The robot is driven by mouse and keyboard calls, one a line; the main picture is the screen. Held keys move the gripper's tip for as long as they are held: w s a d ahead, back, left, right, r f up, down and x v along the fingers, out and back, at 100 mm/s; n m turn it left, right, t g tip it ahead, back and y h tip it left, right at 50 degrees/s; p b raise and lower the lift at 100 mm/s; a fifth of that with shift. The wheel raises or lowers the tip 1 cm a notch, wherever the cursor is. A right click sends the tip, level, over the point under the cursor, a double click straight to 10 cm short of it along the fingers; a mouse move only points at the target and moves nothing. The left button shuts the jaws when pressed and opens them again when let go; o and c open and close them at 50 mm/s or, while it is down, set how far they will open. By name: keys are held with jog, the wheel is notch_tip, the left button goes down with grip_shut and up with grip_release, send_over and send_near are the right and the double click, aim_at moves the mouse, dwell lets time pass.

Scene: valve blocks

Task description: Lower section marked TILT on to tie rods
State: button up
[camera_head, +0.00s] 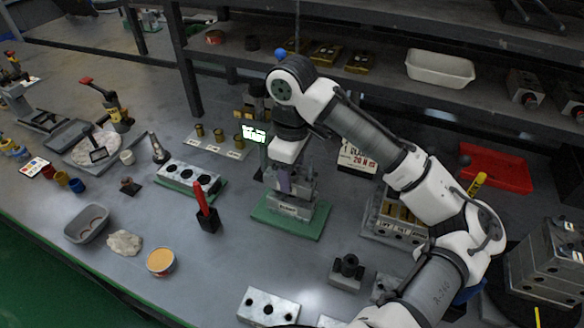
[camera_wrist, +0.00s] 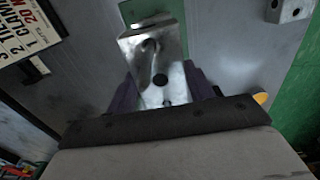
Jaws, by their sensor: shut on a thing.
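My gripper (camera_head: 284,182) points down over a green base plate (camera_head: 268,218) in the middle of the bench. It is shut on a grey metal valve section (camera_head: 303,184). In the wrist view the section (camera_wrist: 150,42) shows bare metal with dark holes, between the dark purple fingers of my gripper (camera_wrist: 163,95). No TILT mark is readable on it. A metal block (camera_head: 291,208) with a small label stands on the green plate, just under the held section. I cannot tell whether the two touch. The tie rods cannot be made out.
A sign (camera_head: 357,158) stands behind, to the right. A red tool in a black holder (camera_head: 208,222) stands left of the plate, near a block with several holes (camera_head: 188,178). A metal block (camera_head: 268,307) lies in front. Bare bench lies between.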

jog(key=shift+f, duration=0.1)
jog(key=o, duration=1.4)
notch_tip(320, 180, up, 14)
